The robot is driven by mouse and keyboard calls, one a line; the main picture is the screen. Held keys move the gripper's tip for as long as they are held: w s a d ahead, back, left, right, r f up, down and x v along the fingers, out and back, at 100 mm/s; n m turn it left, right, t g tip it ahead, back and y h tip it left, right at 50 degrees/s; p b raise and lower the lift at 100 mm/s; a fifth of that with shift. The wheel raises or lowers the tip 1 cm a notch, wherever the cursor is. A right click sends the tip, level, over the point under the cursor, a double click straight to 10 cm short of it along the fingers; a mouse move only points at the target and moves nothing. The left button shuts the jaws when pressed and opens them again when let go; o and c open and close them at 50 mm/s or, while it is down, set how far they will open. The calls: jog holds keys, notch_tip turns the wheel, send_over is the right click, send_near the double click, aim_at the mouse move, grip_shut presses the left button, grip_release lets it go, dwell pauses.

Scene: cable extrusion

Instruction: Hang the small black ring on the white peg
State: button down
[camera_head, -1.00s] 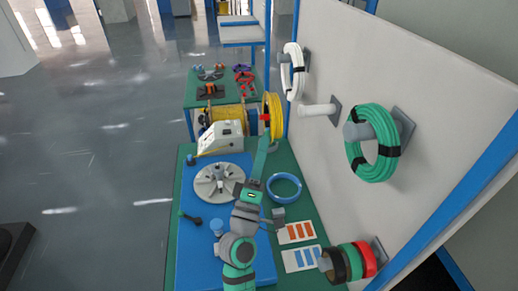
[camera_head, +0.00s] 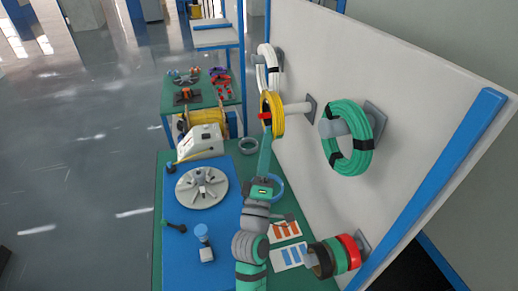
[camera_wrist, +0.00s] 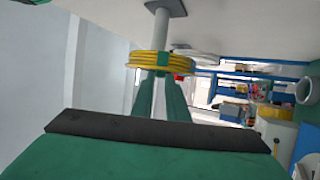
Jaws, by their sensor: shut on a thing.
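My gripper (camera_wrist: 160,102) is shut on a yellow cable coil (camera_head: 278,115), which shows above the fingertips in the wrist view (camera_wrist: 150,62). The coil is at the free end of the white peg (camera_head: 297,108), the middle one on the panel; the peg also shows in the wrist view (camera_wrist: 162,30). I cannot tell whether the peg end is inside the coil or only in line with it. A black ring (camera_head: 322,261) hangs with a green and a red ring on the lower right peg, away from my gripper.
A green coil (camera_head: 336,157) and a white coil (camera_head: 261,73) hang on neighbouring pegs of the white panel (camera_head: 400,90). Below are a worktable (camera_head: 165,255) with a round grey plate (camera_head: 186,197), a blue ring (camera_head: 279,188) and colour cards (camera_head: 289,257).

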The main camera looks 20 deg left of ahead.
jog(key=w+d+f, duration=0.1)
jog(key=w+d, duration=0.2)
jog(key=d, duration=0.2)
jog(key=shift+w, duration=0.2)
dwell(0.6)
jog(key=shift+d, duration=0.1)
jog(key=c, duration=1.7)
grip_release()
jog(key=shift+o, duration=0.2)
jog(key=shift+f, duration=0.1)
